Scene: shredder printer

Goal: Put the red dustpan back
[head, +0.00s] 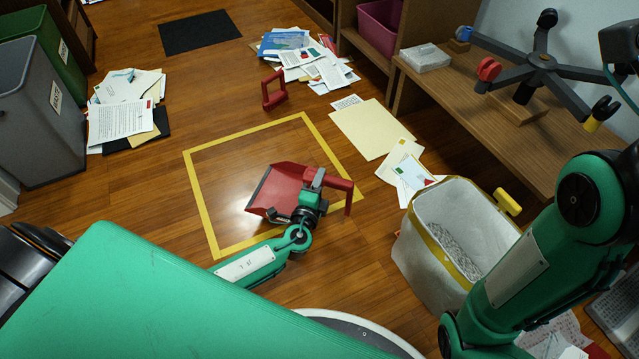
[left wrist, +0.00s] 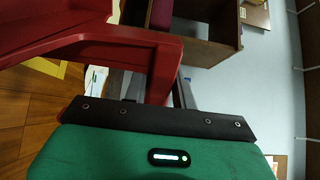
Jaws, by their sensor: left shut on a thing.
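The red dustpan (head: 277,187) is within the yellow taped square (head: 191,190) on the wooden floor, its pan toward the left and its handle toward the right. I cannot tell whether it touches the floor. My left gripper (head: 314,183) is shut on the dustpan at its handle side; the wrist and fingers hide part of it. In the left wrist view the red dustpan (left wrist: 120,38) fills the upper left, and the fingers are mostly hidden.
A white bin with a yellow rim (head: 424,240) stands right of the square. Papers (head: 373,128) lie beyond it. A red frame-like piece (head: 273,90) stands behind the square. Grey (head: 35,110) and green bins are at left; a wooden shelf (head: 480,110) is at right.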

